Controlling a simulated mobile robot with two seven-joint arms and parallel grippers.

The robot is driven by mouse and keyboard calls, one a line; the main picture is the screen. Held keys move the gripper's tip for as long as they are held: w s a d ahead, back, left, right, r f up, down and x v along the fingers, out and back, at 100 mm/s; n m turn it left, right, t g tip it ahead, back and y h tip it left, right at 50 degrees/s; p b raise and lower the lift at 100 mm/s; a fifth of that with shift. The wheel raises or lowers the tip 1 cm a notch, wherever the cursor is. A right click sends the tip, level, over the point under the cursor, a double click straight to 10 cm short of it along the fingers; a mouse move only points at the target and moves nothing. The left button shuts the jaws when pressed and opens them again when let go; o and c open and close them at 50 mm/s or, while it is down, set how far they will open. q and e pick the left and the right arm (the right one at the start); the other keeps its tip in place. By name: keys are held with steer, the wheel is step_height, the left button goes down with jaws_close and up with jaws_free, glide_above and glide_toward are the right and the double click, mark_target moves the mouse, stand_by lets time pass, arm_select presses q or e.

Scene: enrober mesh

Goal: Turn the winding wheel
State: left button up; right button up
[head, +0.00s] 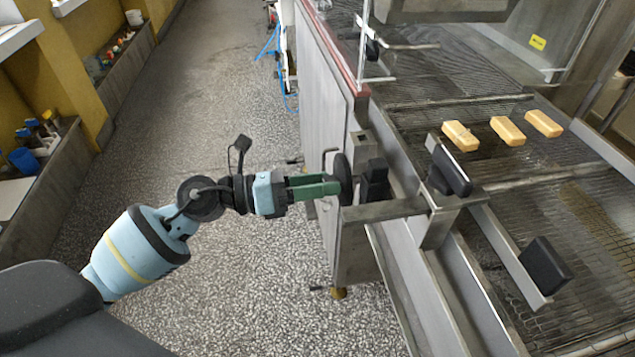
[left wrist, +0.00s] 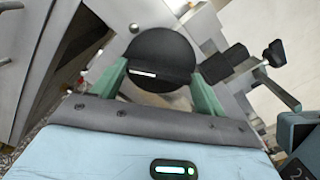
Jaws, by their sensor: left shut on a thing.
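The winding wheel (head: 343,180) is a black disc on the side of the steel machine, seen nearly edge-on in the head view. In the left wrist view the wheel (left wrist: 160,52) shows its round black face with a short white mark. My left gripper (head: 335,186) reaches it from the left with its green fingers level. In the left wrist view the fingers of the left gripper (left wrist: 160,85) stand on either side of the wheel, and they are shut on its rim. The wheel's shaft is hidden. My right gripper is not in view.
A black block (head: 375,181) sits just right of the wheel on the steel frame. Black knobs (head: 449,170) and a black pad (head: 545,265) stand farther right. Several light-brown bars (head: 507,131) lie on the wire mesh (head: 590,215). The speckled floor (head: 240,280) left of the machine is clear.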

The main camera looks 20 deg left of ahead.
arm_select(q)
steer(key=o, duration=1)
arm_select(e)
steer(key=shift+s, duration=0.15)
arm_select(q)
steer(key=shift+b+v, duration=0.7)
steer(key=shift+v, duration=3.2)
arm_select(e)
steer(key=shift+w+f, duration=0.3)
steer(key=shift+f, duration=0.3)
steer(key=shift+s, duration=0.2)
arm_select(q)
steer(key=shift+s, duration=0.1)
